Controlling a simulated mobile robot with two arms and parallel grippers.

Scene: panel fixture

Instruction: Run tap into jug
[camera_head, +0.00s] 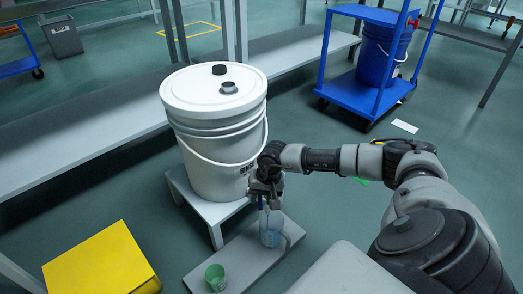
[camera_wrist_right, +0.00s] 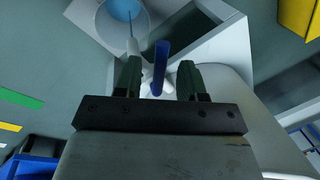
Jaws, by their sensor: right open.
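A white bucket (camera_head: 215,140) with a lid stands on a low grey stand (camera_head: 215,212). Its tap is low at the front, mostly hidden by my right gripper (camera_head: 267,190) in the head view. In the right wrist view the tap's blue lever (camera_wrist_right: 161,66) stands between the two fingers of my open right gripper (camera_wrist_right: 158,80), with gaps on both sides. A clear jug (camera_head: 271,230) stands below the tap and looks bluish inside. In the wrist view a thin streak runs from the tap toward the jug (camera_wrist_right: 122,12). My left gripper is not in view.
A green cup (camera_head: 215,275) stands on the grey board (camera_head: 245,258) left of the jug. A yellow box (camera_head: 100,262) is at lower left. A blue cart (camera_head: 350,90) with a blue bucket (camera_head: 383,52) stands behind. A long grey bench (camera_head: 75,145) runs behind the white bucket.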

